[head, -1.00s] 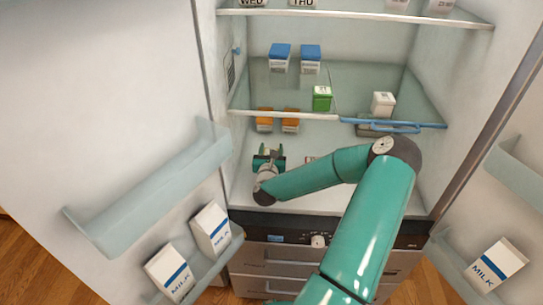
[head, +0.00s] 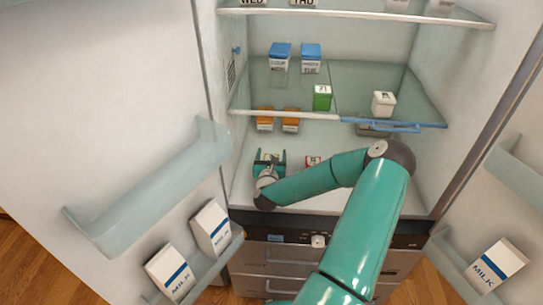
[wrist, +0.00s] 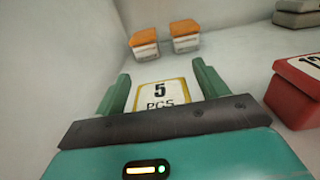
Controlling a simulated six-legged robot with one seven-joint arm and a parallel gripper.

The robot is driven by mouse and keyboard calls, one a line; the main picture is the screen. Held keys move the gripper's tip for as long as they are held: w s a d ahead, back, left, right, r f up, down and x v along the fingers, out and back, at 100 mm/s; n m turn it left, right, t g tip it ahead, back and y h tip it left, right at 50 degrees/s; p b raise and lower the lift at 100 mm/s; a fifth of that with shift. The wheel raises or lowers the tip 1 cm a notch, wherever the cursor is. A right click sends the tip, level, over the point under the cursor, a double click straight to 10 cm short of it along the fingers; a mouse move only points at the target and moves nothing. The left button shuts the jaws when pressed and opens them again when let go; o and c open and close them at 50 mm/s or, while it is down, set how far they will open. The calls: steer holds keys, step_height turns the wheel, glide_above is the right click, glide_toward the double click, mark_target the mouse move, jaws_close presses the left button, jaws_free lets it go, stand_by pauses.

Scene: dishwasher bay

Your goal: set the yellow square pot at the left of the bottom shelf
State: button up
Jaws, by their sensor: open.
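The yellow square pot (wrist: 160,95) shows as a yellow-edged white top marked "5 PCS" in the wrist view. It is at the left of the bottom shelf (head: 300,190). My gripper (wrist: 163,82) is open, with one green finger on each side of the pot. I cannot tell whether either finger touches it. The pot's lower part is hidden by my gripper. In the head view my gripper (head: 269,157) is low at the left of the fridge, with a bit of pale top between its fingers.
A red pot (wrist: 297,90) stands to the right of my gripper. Two orange-topped boxes (wrist: 145,40) (wrist: 184,36) stand behind, near the back wall. The glass shelf edge (head: 285,115) is above. Milk cartons (head: 211,230) stand in the left door shelf.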

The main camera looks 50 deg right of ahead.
steer(key=v, duration=1.2)
steer(key=shift+r, duration=0.15)
